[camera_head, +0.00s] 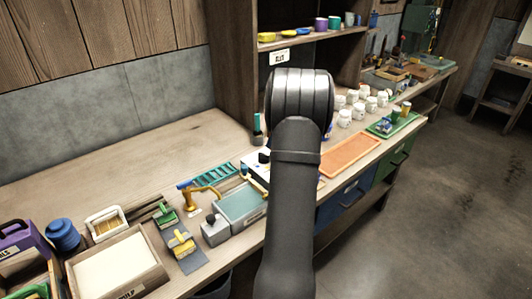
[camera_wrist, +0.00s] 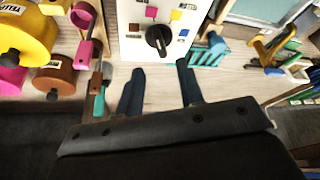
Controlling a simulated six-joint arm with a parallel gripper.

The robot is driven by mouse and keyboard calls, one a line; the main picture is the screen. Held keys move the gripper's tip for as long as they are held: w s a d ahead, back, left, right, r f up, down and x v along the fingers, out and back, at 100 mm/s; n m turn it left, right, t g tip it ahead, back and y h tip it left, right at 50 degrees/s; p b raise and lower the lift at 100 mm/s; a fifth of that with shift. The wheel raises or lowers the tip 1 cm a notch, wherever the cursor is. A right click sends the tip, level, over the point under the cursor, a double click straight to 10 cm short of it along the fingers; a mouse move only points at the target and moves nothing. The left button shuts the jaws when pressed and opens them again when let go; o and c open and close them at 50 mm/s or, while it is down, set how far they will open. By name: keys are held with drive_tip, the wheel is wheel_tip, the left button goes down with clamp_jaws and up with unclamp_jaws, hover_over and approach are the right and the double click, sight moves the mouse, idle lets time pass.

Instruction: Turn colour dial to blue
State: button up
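The colour dial (camera_wrist: 158,40) is a black round knob on a white panel (camera_wrist: 136,47) at the top middle of the wrist view. Around it sit a pink square (camera_wrist: 151,12), a yellow square (camera_wrist: 175,15), a small blue mark (camera_wrist: 183,33) on the right and a dark mark (camera_wrist: 133,27) on the left. I cannot tell surely which mark the dial points at. My gripper (camera_wrist: 160,84) is open and empty, its two dark fingers apart and short of the dial, touching nothing. In the head view my arm hides the dial and the gripper.
Left of the panel in the wrist view are a yellow roll (camera_wrist: 28,35), a brown roll (camera_wrist: 54,80) and a pink holder (camera_wrist: 84,18). A teal rack (camera_wrist: 208,54) lies to the right. In the head view, an orange tray (camera_head: 350,154) and white mugs (camera_head: 345,117) stand right of my arm.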

drive_tip(key=x, duration=0.7)
drive_tip(key=shift+a+f, duration=0.15)
clamp_jaws()
